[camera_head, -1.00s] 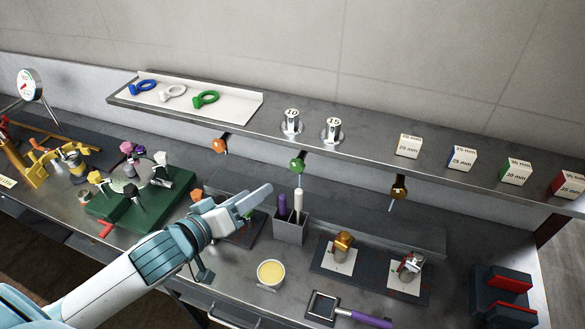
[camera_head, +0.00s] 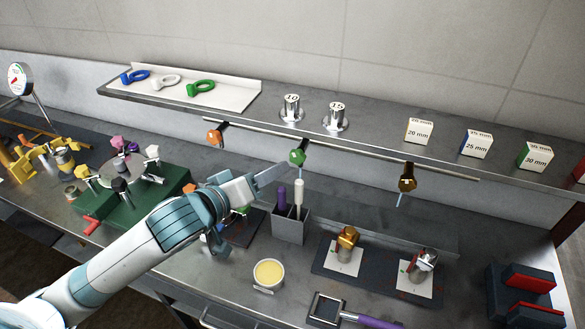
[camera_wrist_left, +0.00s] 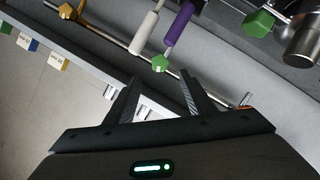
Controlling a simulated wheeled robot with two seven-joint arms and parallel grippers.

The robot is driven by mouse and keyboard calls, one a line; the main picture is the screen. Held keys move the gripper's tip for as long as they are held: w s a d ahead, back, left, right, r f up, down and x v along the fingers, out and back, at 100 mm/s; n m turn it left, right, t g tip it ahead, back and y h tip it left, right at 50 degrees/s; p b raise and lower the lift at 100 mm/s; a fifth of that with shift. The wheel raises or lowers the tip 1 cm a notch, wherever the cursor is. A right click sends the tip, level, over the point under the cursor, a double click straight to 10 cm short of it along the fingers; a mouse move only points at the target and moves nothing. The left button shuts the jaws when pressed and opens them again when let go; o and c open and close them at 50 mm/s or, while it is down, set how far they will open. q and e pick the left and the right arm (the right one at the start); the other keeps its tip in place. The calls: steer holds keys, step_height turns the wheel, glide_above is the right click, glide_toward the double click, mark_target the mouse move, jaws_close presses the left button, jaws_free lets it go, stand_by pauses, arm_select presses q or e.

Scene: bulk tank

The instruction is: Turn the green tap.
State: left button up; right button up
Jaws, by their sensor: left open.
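The green tap (camera_head: 298,157) hangs from the rail under the shelf, between an orange tap (camera_head: 215,136) and a brass-coloured tap (camera_head: 407,180). It also shows in the left wrist view (camera_wrist_left: 159,63). My left gripper (camera_head: 279,173) reaches in from the left, with its fingertips close to the green tap in the head view. In the left wrist view its two fingers are spread, and the tap appears between and just beyond the tips. Contact cannot be told. My right gripper is not in view.
A grey holder (camera_head: 291,226) with purple and white handles stands below the green tap. A cup of yellow stuff (camera_head: 268,274) sits in front. A green block with a round turret (camera_head: 125,205) lies left of my arm. The shelf (camera_head: 370,139) overhangs the taps.

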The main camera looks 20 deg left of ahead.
mark_target(295, 158)
arm_select(q)
steer(key=x, duration=0.9)
steer(key=shift+w+r, duration=0.1)
steer(key=shift+w, duration=0.15)
steer(key=shift+w+d+f+p, duration=0.25)
steer(key=shift+w+p, duration=0.1)
steer(key=shift+w, duration=0.15)
